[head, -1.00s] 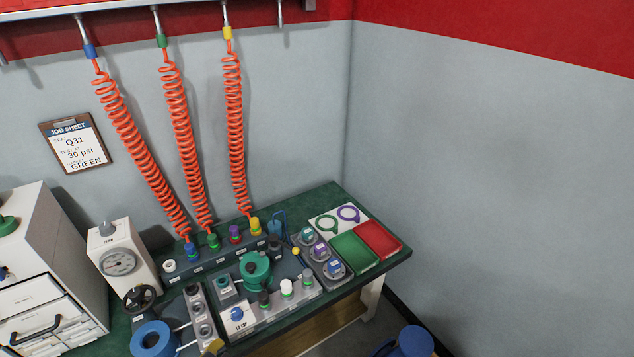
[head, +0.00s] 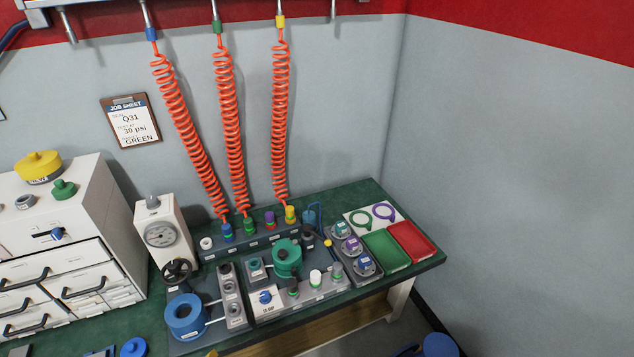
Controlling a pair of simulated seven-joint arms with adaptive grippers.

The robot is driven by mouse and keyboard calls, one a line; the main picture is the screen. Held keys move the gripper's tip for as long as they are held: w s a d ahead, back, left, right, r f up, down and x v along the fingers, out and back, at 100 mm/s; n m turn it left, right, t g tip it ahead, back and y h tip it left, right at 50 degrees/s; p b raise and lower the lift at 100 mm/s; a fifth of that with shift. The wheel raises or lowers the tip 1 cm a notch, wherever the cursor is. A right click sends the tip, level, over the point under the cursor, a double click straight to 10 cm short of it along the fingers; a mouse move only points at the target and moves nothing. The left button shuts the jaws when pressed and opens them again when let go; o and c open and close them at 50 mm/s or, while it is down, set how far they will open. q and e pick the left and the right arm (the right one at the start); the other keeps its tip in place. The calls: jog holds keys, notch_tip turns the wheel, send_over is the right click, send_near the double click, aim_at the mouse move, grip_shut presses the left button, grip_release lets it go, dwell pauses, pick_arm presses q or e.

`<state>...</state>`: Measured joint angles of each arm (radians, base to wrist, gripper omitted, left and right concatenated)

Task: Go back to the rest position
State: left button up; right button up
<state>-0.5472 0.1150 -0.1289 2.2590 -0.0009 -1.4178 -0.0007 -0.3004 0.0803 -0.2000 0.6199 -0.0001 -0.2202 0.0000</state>
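Neither of my grippers shows in the head view. The green-topped bench (head: 425,262) stands against the grey wall. On it are a green round fixture (head: 287,260), a blue ring-shaped part (head: 185,315) at the front left, and a control panel with a blue knob (head: 265,297). A white gauge box (head: 160,234) with a black handwheel (head: 177,270) stands to the left. Three orange coiled hoses (head: 237,140) hang down to the coloured fittings along the back of the bench.
A white drawer cabinet (head: 75,255) with a yellow part (head: 38,167) on top stands at the left. A green tray (head: 386,250) and a red tray (head: 410,241) lie at the bench's right end. A blue rounded object (head: 440,346) shows at the lower right. A job sheet (head: 131,122) hangs on the wall.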

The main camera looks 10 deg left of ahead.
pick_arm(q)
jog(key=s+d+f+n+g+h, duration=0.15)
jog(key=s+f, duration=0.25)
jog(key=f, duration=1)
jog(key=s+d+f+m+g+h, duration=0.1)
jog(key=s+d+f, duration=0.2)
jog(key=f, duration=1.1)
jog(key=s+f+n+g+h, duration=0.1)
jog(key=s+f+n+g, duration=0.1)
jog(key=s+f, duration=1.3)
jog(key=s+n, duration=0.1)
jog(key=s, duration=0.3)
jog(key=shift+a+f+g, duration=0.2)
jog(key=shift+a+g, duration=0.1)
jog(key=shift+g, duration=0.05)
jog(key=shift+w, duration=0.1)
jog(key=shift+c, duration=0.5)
